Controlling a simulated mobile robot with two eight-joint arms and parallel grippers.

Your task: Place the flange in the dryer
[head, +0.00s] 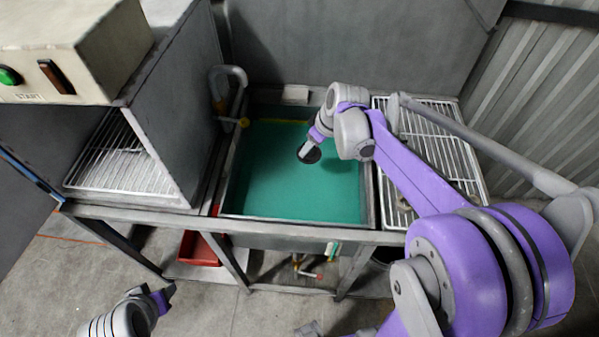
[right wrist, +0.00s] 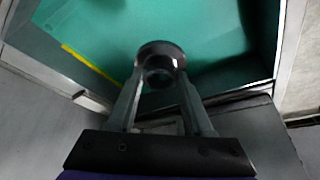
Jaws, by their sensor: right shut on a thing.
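The flange (right wrist: 160,50) is a small dark ring with a hole. In the right wrist view it sits between the two fingertips of my right gripper (right wrist: 160,72), which is shut on it. In the head view the flange (head: 309,154) is a dark round shape over the teal basin, at the end of my right arm. The likely dryer is the grey open-fronted cabinet at the left, with a wire rack (head: 115,165) inside; it looks empty. My left gripper (head: 165,296) is low at the lower left, in front of the bench and away from the flange; its jaw opening is unclear.
The teal basin (head: 270,190) lies between the cabinet's side wall (head: 175,100) and a wire drying rack (head: 445,145) on the right. A control box (head: 60,60) with a green button tops the cabinet. A curved pipe (head: 232,75) stands at the basin's back left.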

